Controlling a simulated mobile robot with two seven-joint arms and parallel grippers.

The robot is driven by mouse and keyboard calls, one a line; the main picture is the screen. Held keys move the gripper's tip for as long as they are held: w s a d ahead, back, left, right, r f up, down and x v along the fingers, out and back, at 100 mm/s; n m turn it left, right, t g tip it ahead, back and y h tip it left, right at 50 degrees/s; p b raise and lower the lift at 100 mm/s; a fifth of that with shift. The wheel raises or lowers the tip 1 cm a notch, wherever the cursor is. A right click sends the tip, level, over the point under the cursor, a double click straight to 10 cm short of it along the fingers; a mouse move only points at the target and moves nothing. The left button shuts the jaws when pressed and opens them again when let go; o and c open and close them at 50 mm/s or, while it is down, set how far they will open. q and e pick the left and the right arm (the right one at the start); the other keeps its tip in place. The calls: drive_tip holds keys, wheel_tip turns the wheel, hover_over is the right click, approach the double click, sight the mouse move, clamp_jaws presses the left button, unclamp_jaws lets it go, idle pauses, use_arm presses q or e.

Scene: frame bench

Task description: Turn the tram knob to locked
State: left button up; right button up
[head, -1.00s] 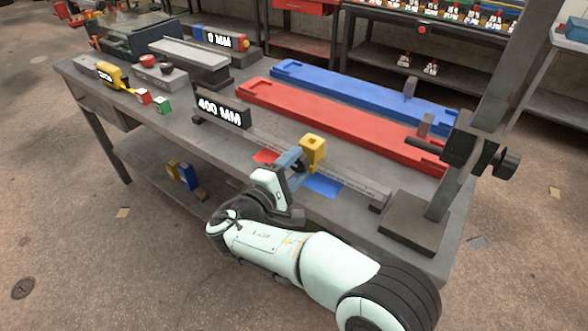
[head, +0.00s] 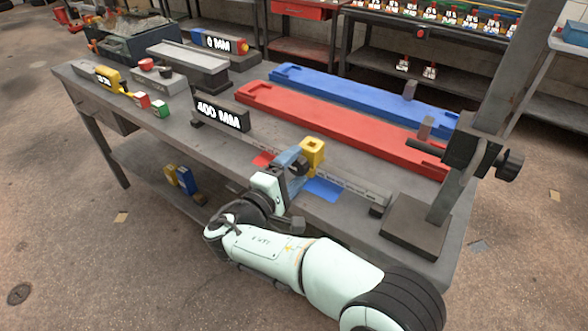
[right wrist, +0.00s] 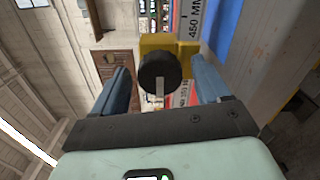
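The yellow tram (head: 313,151) sits on the long grey scale rail (head: 355,184) near the front edge of the bench. In the right wrist view, the tram (right wrist: 159,42) carries a round black knob (right wrist: 159,66) with a pale bar pointing down in the picture. I see no lock marking on it. My right gripper (head: 294,160) is at the near side of the tram. In the right wrist view, its blue fingers (right wrist: 163,82) are open on either side of the knob, with visible gaps. My left gripper is not in view.
A 400 MM sign (head: 222,115) stands behind the rail. Red (head: 335,122) and blue (head: 360,97) long trays lie further back. A dark upright post with a clamp (head: 460,150) stands at the right. Red and blue patches lie near the rail.

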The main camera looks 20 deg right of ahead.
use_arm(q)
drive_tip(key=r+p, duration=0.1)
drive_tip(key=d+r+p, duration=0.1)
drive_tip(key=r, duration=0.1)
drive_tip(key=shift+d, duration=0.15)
use_arm(e)
drive_tip(key=v, duration=1.3)
drive_tip(key=shift+s+a, duration=0.15)
